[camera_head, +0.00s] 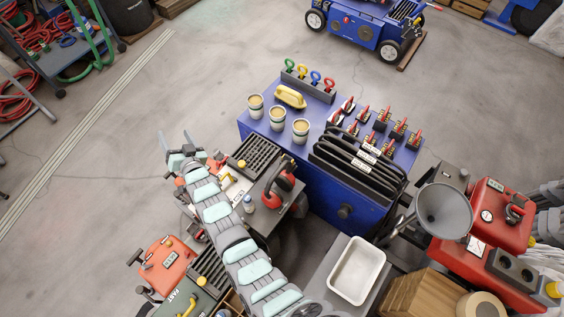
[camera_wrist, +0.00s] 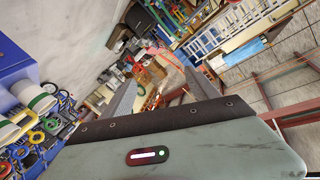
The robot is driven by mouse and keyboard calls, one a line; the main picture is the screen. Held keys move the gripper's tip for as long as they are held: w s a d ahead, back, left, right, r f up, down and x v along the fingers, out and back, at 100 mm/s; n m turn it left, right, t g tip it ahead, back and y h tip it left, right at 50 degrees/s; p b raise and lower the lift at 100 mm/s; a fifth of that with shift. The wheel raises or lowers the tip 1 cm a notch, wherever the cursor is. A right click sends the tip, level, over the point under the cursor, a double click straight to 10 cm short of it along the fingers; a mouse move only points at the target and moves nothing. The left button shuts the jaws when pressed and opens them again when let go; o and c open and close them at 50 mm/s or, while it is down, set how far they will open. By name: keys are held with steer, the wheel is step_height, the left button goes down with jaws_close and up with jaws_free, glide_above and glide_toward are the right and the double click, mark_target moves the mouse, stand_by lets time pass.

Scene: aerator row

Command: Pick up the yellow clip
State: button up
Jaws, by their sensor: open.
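The yellow clip (camera_head: 302,71) stands upright in a dark rack (camera_head: 308,86) at the back edge of the blue cabinet's top (camera_head: 262,126). A green clip (camera_head: 289,65) is left of it, and a blue clip (camera_head: 315,77) and a red clip (camera_head: 329,83) are right of it. My gripper (camera_head: 174,140) is left of the cabinet in the head view, well apart from the clips. Its jaws are open and empty. The wrist view shows the two spread fingers (camera_wrist: 158,80); I cannot make out the yellow clip for certain there.
Three cups (camera_head: 277,119) and a yellow handled block (camera_head: 291,97) stand on the cabinet in front of the rack. Several red-topped parts (camera_head: 381,118) are at its right. Red ear muffs (camera_head: 279,184) lie below my arm's right side. Open floor (camera_head: 205,80) lies left of the cabinet.

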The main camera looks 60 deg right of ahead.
steer(key=s+d+f+m+g+y, duration=0.2)
steer(key=d+f+g, duration=0.3)
steer(key=d, duration=0.5)
steer(key=m+g+y+b, duration=0.2)
steer(key=m+g+y, duration=0.4)
steer(key=g, duration=0.4)
glide_toward(288, 158)
steer(key=f, duration=0.1)
steer(key=f+b, duration=0.1)
steer(key=f, duration=0.1)
steer(key=shift+d+f+n+b, duration=0.3)
steer(key=shift+b, duration=0.1)
steer(key=f+b, duration=0.1)
steer(key=f, duration=0.1)
steer(key=f+b, duration=0.1)
steer(key=f, duration=0.1)
steer(key=f+b, duration=0.1)
steer(key=b, duration=0.1)
steer(key=shift+s+a+f, duration=0.15)
steer(key=shift+a+f, duration=0.15)
steer(key=shift+f, duration=0.1)
steer(key=shift+r, duration=0.1)
steer(key=c, duration=1.4)
